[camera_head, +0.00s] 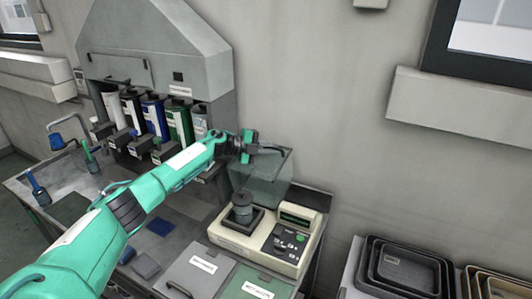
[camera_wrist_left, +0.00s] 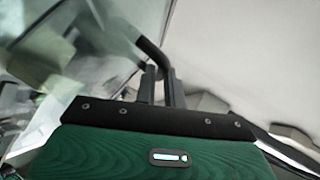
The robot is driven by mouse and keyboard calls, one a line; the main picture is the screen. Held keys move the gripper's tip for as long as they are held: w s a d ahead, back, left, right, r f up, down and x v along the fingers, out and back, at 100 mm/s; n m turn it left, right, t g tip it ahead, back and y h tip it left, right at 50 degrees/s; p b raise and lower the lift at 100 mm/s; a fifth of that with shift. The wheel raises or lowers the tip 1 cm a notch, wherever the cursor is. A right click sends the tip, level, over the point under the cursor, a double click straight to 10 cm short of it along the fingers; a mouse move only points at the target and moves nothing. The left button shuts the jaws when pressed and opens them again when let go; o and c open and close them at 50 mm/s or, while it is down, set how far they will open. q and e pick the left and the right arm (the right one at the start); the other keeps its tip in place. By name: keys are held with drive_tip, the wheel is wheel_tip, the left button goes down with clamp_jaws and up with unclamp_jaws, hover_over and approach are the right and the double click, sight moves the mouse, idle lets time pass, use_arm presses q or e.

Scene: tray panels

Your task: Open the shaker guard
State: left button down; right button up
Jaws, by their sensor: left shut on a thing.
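The shaker (camera_head: 231,236) is a cream bench unit with a dark display and buttons. Its clear guard (camera_head: 268,176) stands raised and tilted above the back of the unit, and the grey-green jar (camera_head: 242,211) on its platform is uncovered at the front. My left gripper (camera_head: 262,148) is at the guard's upper edge, shut on its dark handle. In the left wrist view the fingers (camera_wrist_left: 162,88) meet the dark bent handle (camera_wrist_left: 150,52), with the clear panel at left. The exact grip is partly hidden. My right gripper is not in view.
A grey hood (camera_head: 150,45) with several coloured canisters stands behind my left arm. Two lidded panels, grey (camera_head: 190,277) and green (camera_head: 245,285), lie in front of the shaker. Nested dark trays (camera_head: 405,268) are at right. The wall is close behind the guard.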

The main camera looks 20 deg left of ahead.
use_arm(q)
drive_tip(key=shift+w+r+n+g, duration=0.15)
drive_tip(key=shift+w+r+n, duration=0.05)
drive_tip(key=shift+w, duration=0.5)
drive_tip(key=shift+w+r+n+g, duration=0.15)
drive_tip(key=shift+w+n, duration=0.05)
drive_tip(key=shift+w, duration=0.5)
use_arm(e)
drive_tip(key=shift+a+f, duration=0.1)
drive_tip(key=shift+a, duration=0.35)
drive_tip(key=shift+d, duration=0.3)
use_arm(q)
drive_tip(key=c, duration=1.5)
unclamp_jaws()
drive_tip(key=shift+s, duration=0.15)
drive_tip(key=shift+f+y, duration=0.2)
drive_tip(key=shift+y, duration=0.1)
